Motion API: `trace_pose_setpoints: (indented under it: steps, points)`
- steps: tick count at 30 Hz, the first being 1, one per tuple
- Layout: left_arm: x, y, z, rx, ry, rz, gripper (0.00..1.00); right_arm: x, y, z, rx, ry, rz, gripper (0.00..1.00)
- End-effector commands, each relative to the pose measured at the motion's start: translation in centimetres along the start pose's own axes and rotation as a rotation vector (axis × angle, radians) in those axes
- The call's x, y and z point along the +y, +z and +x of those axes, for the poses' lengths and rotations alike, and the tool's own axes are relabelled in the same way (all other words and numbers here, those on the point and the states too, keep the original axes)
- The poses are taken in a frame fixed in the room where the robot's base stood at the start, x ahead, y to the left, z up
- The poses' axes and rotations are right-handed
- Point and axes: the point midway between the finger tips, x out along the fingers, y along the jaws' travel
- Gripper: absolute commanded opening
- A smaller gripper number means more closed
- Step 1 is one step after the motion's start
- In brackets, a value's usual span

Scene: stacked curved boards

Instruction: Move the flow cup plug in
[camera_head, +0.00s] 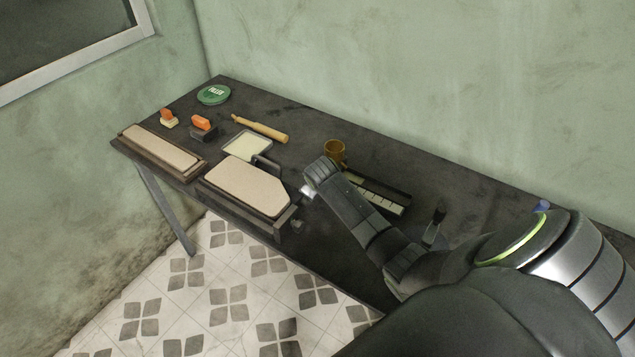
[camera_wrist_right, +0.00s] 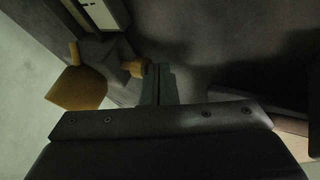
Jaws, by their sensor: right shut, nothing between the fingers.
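The brass-coloured flow cup (camera_head: 335,152) stands on the dark bench just behind my right wrist. It also shows at the left of the right wrist view (camera_wrist_right: 80,92), with a small tab above it. A small brass-coloured piece (camera_wrist_right: 132,67) lies apart from the cup, close beside the left of my right gripper's fingertips. It may be the plug; I cannot tell for certain. My right gripper (camera_wrist_right: 160,72) is shut and empty, pointing down near the bench. My left gripper is out of view.
Two curved boards, the left one (camera_head: 160,147) and the nearer one (camera_head: 246,187), lie at the front edge. A green filler tin (camera_head: 213,94), orange-topped blocks (camera_head: 203,122), a wooden roller-like tool (camera_head: 260,128) and a tray (camera_head: 262,140) lie behind. A slotted dark case (camera_head: 385,200) lies beside my forearm.

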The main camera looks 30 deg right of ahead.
Motion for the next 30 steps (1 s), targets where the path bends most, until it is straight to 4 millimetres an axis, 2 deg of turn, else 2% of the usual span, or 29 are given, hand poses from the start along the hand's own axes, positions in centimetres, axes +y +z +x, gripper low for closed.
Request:
trace_pose_setpoints:
  steps: [7, 16, 25, 30]
  points:
    - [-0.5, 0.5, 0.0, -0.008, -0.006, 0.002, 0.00, 0.1, 0.0, 0.0, 0.000, 0.001, 0.000, 0.00]
    - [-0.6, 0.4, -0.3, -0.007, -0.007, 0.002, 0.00, 2.1, 0.0, 1.1, -0.001, 0.002, 0.000, 0.00]
    - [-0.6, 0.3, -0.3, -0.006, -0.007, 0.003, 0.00, 2.2, -0.1, 0.9, 0.001, 0.006, -0.001, 0.00]
    - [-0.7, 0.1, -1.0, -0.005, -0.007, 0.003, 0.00, 2.6, -0.4, 0.4, 0.002, 0.008, -0.002, 0.00]
